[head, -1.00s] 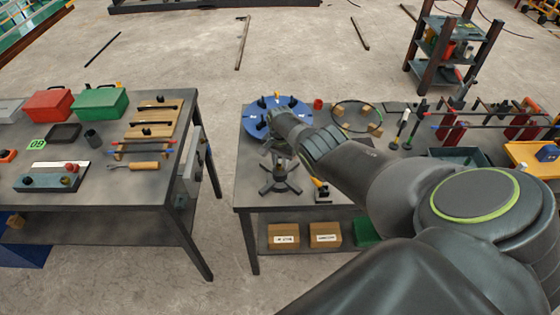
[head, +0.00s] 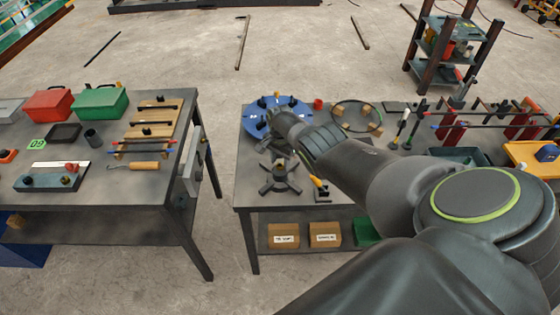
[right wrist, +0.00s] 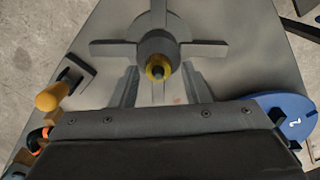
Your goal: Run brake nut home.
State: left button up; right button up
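A dark stand with cross-shaped feet (head: 280,183) sits near the front left of the right-hand table. A small yellow brass nut (right wrist: 158,68) sits at the centre of the stand's hub (right wrist: 157,46) around a dark spindle tip. My right gripper (head: 278,152) is above and just behind the stand in the head view. In the right wrist view, its two fingers (right wrist: 160,88) are apart with bare tabletop showing between them. The nut lies just beyond the fingertips, and I cannot tell how far below. My left gripper is in neither current view.
A blue numbered disc (head: 262,122) lies behind the stand and shows in the right wrist view (right wrist: 285,108). A yellow-handled tool (head: 318,184) lies right of the stand. A ring on wooden blocks (head: 357,116) is farther back. A gap separates the left table (head: 110,188).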

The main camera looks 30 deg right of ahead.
aim_at(280, 164)
jog(key=shift+s, duration=0.1)
jog(key=shift+r+p, duration=0.75)
jog(key=shift+r, duration=0.8)
notch_tip(280, 164, up, 14)
jog(key=shift+r+b, duration=0.1)
jog(key=shift+b, duration=0.7)
